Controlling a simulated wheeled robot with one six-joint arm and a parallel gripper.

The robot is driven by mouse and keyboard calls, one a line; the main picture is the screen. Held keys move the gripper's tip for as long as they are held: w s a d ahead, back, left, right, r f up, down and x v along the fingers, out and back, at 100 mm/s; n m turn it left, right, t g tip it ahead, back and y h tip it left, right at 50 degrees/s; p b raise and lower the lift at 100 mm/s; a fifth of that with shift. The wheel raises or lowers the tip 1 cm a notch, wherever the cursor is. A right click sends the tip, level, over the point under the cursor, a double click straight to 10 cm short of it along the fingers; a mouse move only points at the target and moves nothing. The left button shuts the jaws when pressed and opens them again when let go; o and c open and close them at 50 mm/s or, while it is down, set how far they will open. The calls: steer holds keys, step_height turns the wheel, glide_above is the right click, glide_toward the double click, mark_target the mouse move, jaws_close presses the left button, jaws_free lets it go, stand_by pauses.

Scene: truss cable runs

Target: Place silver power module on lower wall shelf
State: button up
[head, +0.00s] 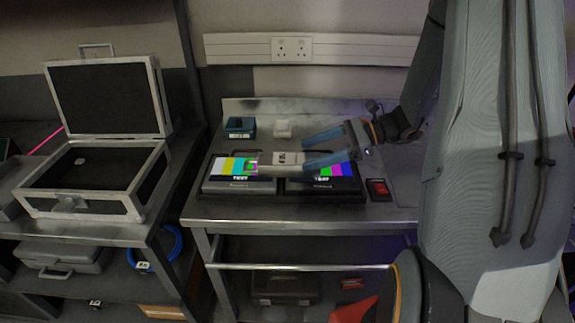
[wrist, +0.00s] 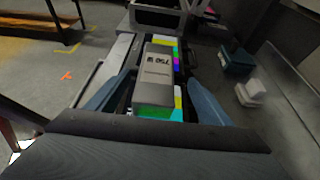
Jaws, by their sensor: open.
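The silver power module (wrist: 157,75) is a grey box with dark print on top and a green near end. In the wrist view it lies lengthwise between the two blue fingers of my gripper (wrist: 160,80), with gaps on both sides. In the head view the module (head: 288,158) is over the two colour-bar test screens, and my gripper (head: 303,154) reaches in from the right with fingers apart. Whether the module rests on the screens or the fingers touch it is unclear in the head view. I cannot identify the lower wall shelf in either view.
The two screens (head: 238,187) lie on a metal bench (head: 240,211). A teal box (head: 241,127), a white block (head: 282,129) and a red-faced device (head: 378,188) stand around them. An open case (head: 86,207) sits on the left bench. A wall socket strip (head: 340,48) runs behind.

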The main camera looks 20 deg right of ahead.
mark_target(294, 158)
steer(key=p+x, duration=0.1)
steer(key=x, duration=0.1)
steer(key=p+x, duration=0.1)
steer(key=x, duration=0.2)
steer(key=p+x, duration=0.1)
steer(key=x, duration=0.1)
steer(key=shift+s+a+f, duration=0.15)
steer(key=shift+s+a, duration=0.1)
steer(key=shift+a, duration=0.05)
steer(key=c, duration=1.8)
